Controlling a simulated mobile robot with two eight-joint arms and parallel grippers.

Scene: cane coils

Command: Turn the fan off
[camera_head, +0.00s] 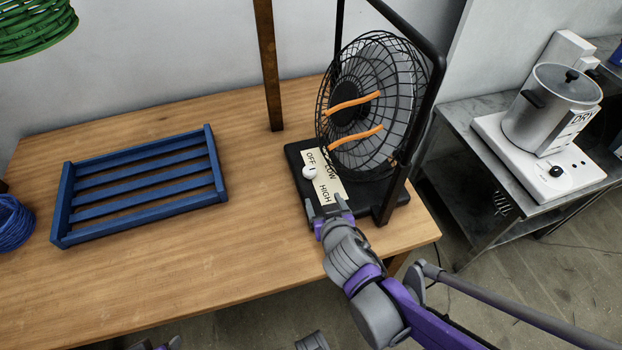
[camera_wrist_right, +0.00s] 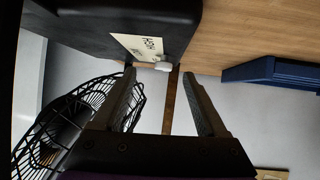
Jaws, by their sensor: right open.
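The black wire-caged fan (camera_head: 387,75) stands at the table's right end, with two orange ribbons (camera_head: 357,137) stretched out in front of it. Its black base carries a cream label plate (camera_head: 327,187) marked OFF, LOW and HIGH. A white knob (camera_head: 309,172) sits at the plate's left edge; its setting is unclear. The knob also shows in the right wrist view (camera_wrist_right: 163,66), beyond the fingertips. My right gripper (camera_head: 326,205) is open and empty at the front of the base, near HIGH and apart from the knob. Grey parts at the bottom edge may be my left gripper (camera_head: 158,344).
A blue slatted rack (camera_head: 67,201) lies on the wooden table (camera_head: 255,245), left of the fan. A wooden post (camera_head: 268,65) stands behind it. Blue cane coil (camera_head: 12,221) is at the left edge. A metal side table with a pot (camera_head: 540,118) stands at right.

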